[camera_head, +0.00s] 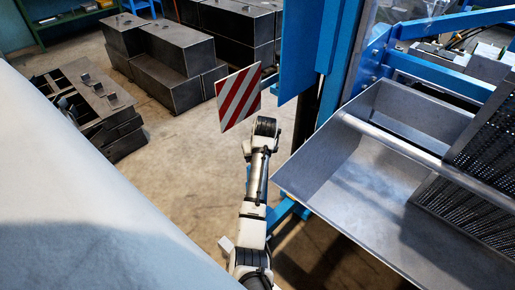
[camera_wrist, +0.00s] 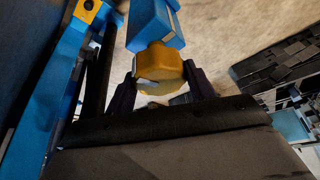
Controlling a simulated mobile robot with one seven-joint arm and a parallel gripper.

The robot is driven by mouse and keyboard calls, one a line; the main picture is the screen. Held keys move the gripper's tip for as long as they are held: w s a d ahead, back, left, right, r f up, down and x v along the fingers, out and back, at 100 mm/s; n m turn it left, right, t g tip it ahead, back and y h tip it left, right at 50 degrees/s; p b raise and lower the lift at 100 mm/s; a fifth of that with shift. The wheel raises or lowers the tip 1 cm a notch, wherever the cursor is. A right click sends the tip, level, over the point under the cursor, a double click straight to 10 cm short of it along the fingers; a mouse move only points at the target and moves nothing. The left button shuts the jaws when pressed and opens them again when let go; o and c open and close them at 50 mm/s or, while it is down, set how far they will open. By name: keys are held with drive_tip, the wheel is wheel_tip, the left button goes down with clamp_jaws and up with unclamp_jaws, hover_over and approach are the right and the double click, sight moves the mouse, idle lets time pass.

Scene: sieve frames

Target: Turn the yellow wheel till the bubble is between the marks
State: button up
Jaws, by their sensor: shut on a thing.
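The yellow wheel (camera_wrist: 160,66) shows in the wrist view, a faceted knob at the end of a blue bar (camera_wrist: 150,22). My gripper (camera_wrist: 158,74) has its two dark fingers on either side of the wheel and is shut on it. In the head view my arm reaches forward and its end (camera_head: 265,127) is beside the blue frame, just right of a striped plate. The wheel cannot be made out in the head view. I cannot make out the bubble or its marks in either view.
The red-and-white striped plate (camera_head: 239,98) stands close to my arm's left. A metal hopper (camera_head: 322,160) and the blue frame (camera_head: 340,50) are on the right. Dark metal blocks (camera_head: 178,48) and stacked plates (camera_head: 95,108) lie at left; the floor between is clear.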

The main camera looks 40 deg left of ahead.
drive_tip(key=shift+n+g+p, duration=0.4)
drive_tip(key=shift+n+p, duration=0.5)
drive_tip(key=shift+n, duration=0.4)
drive_tip(key=shift+y, duration=0.3)
drive_tip(key=o, duration=1)
drive_tip(key=shift+c, duration=0.2)
drive_tip(key=shift+r, duration=0.1)
drive_tip(key=v, duration=1.3)
drive_tip(key=shift+r, duration=0.3)
drive_tip(key=shift+d, duration=0.15)
